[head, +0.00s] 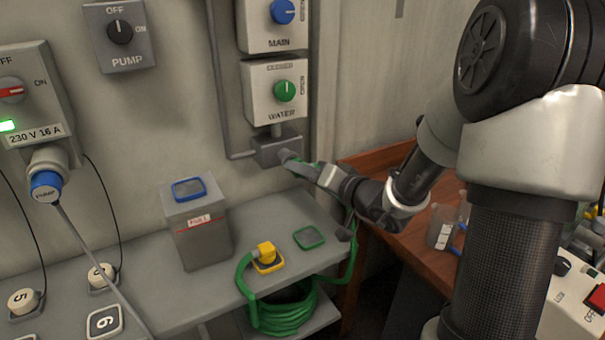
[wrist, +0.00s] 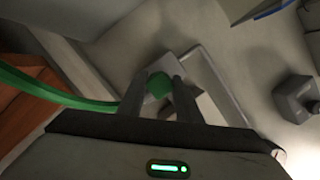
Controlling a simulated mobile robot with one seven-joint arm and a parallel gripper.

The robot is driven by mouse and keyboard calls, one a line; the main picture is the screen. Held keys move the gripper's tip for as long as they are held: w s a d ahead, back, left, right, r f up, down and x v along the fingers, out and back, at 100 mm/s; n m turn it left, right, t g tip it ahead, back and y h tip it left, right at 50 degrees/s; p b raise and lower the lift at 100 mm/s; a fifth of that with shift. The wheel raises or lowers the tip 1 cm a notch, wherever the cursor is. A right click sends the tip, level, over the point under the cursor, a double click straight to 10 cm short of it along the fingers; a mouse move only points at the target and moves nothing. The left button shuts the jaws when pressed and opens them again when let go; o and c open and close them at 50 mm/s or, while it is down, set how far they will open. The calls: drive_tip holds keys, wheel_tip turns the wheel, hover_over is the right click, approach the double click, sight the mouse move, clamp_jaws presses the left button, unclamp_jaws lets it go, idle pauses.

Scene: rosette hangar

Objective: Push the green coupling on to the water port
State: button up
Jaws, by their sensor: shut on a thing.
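My gripper (head: 294,163) is at the grey water port box (head: 277,147), under the WATER valve with its green knob (head: 284,90). In the wrist view my gripper (wrist: 158,80) is shut on the green coupling (wrist: 159,87), which sits between the two fingers in front of the grey box. In the head view the fingers mostly hide the coupling. I cannot tell whether it touches the port or is seated on it. The green hose (wrist: 60,93) runs off to the left in the wrist view.
A grey box (head: 196,225) with a blue-rimmed top stands left. A brown bench (head: 385,210) lies right.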

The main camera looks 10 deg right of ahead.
drive_tip(key=shift+w+a+b, duration=0.15)
drive_tip(key=shift+w+b, duration=0.3)
drive_tip(key=shift+w, duration=0.05)
drive_tip(key=o, duration=1.1)
drive_tip(key=shift+c, duration=0.2)
drive_tip(key=v, duration=1.7)
drive_tip(key=shift+s+p, duration=0.25)
drive_tip(key=shift+p, duration=0.05)
